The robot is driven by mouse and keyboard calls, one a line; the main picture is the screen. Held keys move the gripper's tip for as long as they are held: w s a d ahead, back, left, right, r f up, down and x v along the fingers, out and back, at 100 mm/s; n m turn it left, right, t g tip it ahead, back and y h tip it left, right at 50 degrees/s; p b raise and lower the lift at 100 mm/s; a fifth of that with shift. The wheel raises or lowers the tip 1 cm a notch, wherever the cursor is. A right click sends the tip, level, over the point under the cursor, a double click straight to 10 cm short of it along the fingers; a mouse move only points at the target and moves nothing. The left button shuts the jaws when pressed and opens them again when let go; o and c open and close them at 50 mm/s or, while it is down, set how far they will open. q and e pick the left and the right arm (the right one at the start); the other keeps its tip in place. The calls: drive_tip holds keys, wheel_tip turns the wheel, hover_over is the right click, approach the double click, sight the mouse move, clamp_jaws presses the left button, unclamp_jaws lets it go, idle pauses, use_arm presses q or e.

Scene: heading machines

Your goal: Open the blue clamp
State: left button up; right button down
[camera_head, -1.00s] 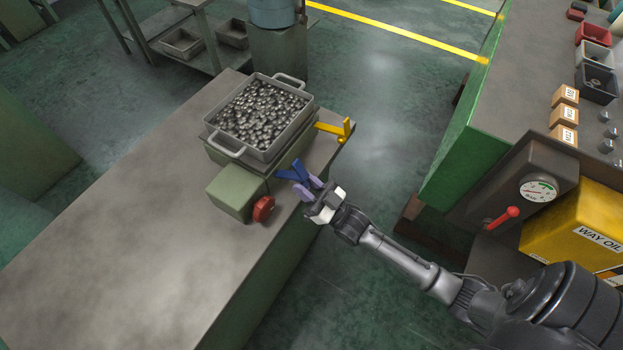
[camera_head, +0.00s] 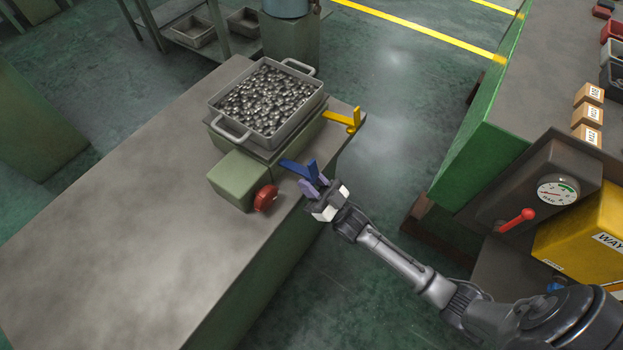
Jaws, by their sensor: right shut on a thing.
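The blue clamp (camera_head: 297,168) sits at the near right side of the green fixture, below the metal box of parts. It has a flat arm and an upright piece. My right gripper (camera_head: 311,188) comes in from the lower right. Its purple fingertips are shut on the blue clamp at its near end, by the bench edge. The gripper body partly hides the grip, so the exact contact is hard to see. My left gripper is not in view.
A yellow clamp (camera_head: 345,120) sits at the fixture's far right. A red knob (camera_head: 265,198) is just left of the blue clamp. The metal box (camera_head: 272,137) holds many small parts. The bench (camera_head: 110,210) is clear at left. A red lever (camera_head: 516,220) stands on the right machine.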

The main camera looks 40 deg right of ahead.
drive_tip(key=shift+f, duration=0.25)
drive_tip(key=c, duration=1)
unclamp_jaws()
drive_tip(key=shift+s, duration=0.1)
drive_tip(key=shift+c, duration=0.2)
drive_tip(key=shift+o, duration=0.7)
drive_tip(key=shift+r, duration=0.2)
drive_tip(key=v, duration=1.4)
